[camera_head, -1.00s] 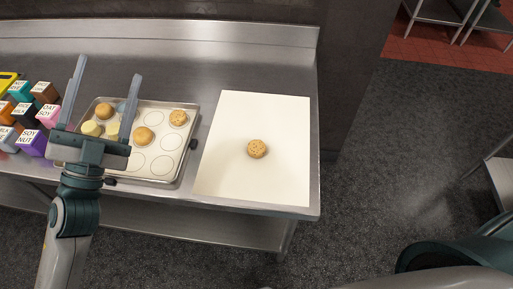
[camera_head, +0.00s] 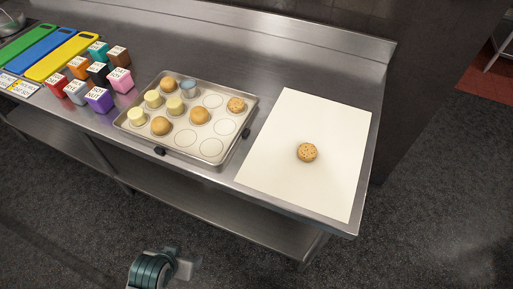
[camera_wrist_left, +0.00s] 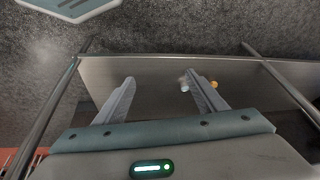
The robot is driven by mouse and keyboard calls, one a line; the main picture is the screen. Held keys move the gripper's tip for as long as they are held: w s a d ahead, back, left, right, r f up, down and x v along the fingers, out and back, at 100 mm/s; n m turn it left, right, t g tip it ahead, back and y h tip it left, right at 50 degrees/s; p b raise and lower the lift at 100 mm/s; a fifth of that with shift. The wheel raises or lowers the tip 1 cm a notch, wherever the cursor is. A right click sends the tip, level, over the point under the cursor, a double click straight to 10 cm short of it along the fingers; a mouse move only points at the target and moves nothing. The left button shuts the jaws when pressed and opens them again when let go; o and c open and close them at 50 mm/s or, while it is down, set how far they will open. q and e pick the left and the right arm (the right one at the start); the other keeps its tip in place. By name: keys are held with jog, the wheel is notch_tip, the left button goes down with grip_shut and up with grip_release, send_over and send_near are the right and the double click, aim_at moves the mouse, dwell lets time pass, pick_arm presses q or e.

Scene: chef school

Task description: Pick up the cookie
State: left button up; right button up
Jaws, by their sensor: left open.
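A round, speckled golden cookie (camera_head: 307,152) lies alone on a white sheet (camera_head: 345,185) at the right of the steel table in the head view. A similar speckled cookie (camera_head: 236,105) sits on the metal tray (camera_head: 185,76). In the left wrist view my left gripper (camera_wrist_left: 160,78) is open, with its two fingers spread and nothing between them. In the head view only part of my left arm shows at the bottom, low in front of the table and well away from both cookies. My right gripper is not seen.
Coloured labelled cubes (camera_head: 99,98) and cutting boards (camera_head: 62,55) are at the left. The steel table (camera_head: 300,72) has a raised back edge.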

pick_arm(q)
notch_tip(320, 180, down, 28)
jog(key=s+d+r+b, duration=0.1)
jog(key=s+d+b, duration=0.15)
jog(key=b, duration=0.25)
jog(key=s+f+b, duration=0.1)
jog(key=s+f, duration=0.3)
jog(key=f, duration=0.4)
jog(key=s+a+f+h+b, duration=0.1)
jog(key=s+f+b, duration=0.1)
jog(key=s+f, duration=0.3)
jog(key=shift+f+m, duration=0.3)
jog(key=shift+f, duration=1.25)
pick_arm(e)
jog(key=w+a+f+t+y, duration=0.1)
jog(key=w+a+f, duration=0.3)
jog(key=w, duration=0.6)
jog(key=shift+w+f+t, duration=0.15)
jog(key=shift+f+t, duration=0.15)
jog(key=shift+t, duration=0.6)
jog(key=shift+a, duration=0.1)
